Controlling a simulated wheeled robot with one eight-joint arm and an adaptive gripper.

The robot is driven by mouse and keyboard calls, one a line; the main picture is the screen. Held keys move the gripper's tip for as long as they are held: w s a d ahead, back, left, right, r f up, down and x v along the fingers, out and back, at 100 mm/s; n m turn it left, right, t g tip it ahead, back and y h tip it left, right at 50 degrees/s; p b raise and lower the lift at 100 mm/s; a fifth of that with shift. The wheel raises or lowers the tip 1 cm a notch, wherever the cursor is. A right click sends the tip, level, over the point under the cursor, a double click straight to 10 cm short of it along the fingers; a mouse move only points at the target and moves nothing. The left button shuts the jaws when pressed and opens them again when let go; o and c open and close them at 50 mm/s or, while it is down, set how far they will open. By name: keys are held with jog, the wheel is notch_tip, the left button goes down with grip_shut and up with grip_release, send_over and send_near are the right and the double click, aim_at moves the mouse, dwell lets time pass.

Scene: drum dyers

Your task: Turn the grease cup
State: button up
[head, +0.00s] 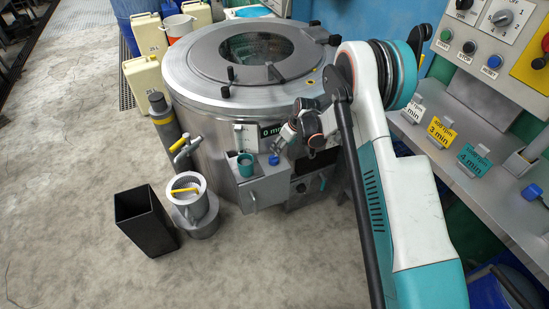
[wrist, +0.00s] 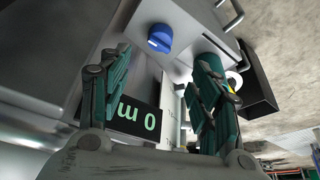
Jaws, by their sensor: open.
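A blue round knob with a white mark (head: 273,160) sits on the grey box at the drum's front. Beside it, to the left, stands a teal cup-like cylinder (head: 246,167). No label shows which of the two is the grease cup. In the wrist view the blue knob (wrist: 160,39) lies beyond the fingertips, roughly between them. The teal cylinder (wrist: 211,62) is partly hidden behind the right finger. My gripper (wrist: 165,62) has its two teal fingers spread with nothing between them. In the head view my gripper (head: 288,131) is just above and right of the blue knob, apparently not touching it.
The steel drum (head: 215,115) stands behind the grey box (head: 268,188). A black display (wrist: 138,117) with green characters is near my left finger. A black bin (head: 146,221) and a grey bucket (head: 187,200) stand at left. A control panel (head: 490,60) is at right.

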aim_at(274, 157)
jog(key=b+x, duration=0.4)
jog(key=x, duration=0.9)
jog(key=shift+w+a, duration=0.1)
jog(key=shift+r, duration=0.1)
jog(key=shift+c, duration=0.4)
jog(key=c, duration=1)
